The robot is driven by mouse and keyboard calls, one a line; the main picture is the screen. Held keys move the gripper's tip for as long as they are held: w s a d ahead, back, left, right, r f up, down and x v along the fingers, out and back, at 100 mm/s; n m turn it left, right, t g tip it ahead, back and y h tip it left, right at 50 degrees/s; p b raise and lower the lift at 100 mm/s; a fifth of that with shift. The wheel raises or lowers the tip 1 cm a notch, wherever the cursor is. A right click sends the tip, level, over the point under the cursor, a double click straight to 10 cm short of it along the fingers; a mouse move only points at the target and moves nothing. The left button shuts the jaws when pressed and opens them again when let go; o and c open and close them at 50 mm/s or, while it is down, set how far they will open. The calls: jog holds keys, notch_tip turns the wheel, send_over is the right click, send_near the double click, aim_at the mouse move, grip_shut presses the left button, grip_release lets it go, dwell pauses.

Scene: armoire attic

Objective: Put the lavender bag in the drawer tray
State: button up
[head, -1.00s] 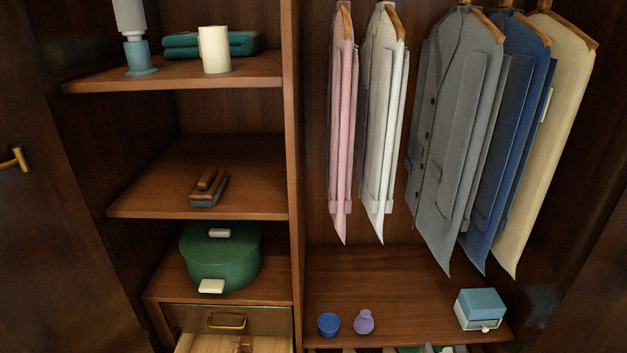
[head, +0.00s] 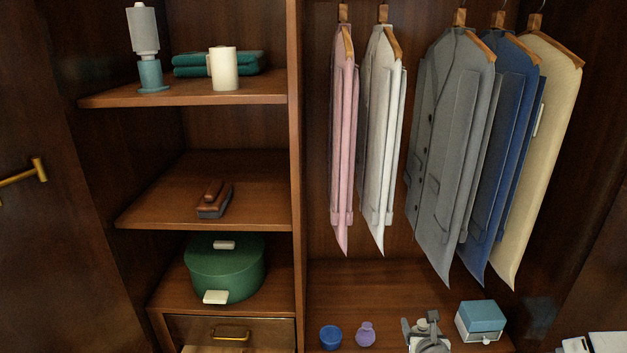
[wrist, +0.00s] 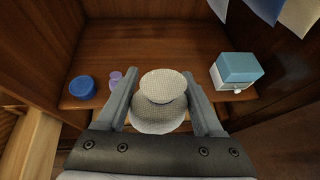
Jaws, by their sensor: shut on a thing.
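My gripper (wrist: 162,82) is shut on a pale grey, woven, rounded bag with a wider lower part (wrist: 158,118). In the head view my gripper (head: 424,330) holds this bag above the lower right shelf's front edge, left of the blue box. A small purple, narrow-necked thing (head: 365,335) stands on that shelf; it also shows in the wrist view (wrist: 115,82). I cannot tell from looks alone which of the two is the lavender bag. The drawer (head: 231,333) at lower left is open, with only a strip of its pale wood interior (head: 225,350) visible.
A blue round tin (head: 330,337) stands left of the purple thing. A blue and white box (head: 480,320) stands at the right. A green round box (head: 225,270) sits above the drawer. A divider (head: 296,200) separates the sides. Clothes (head: 440,150) hang above the right shelf.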

jog(key=w+a+r+n+y, duration=0.2)
jog(key=a+r, duration=0.8)
jog(key=a, duration=0.2)
notch_tip(320, 180, up, 17)
jog(key=p, duration=1.7)
jog(key=shift+s+d, duration=0.15)
jog(key=shift+f, duration=0.1)
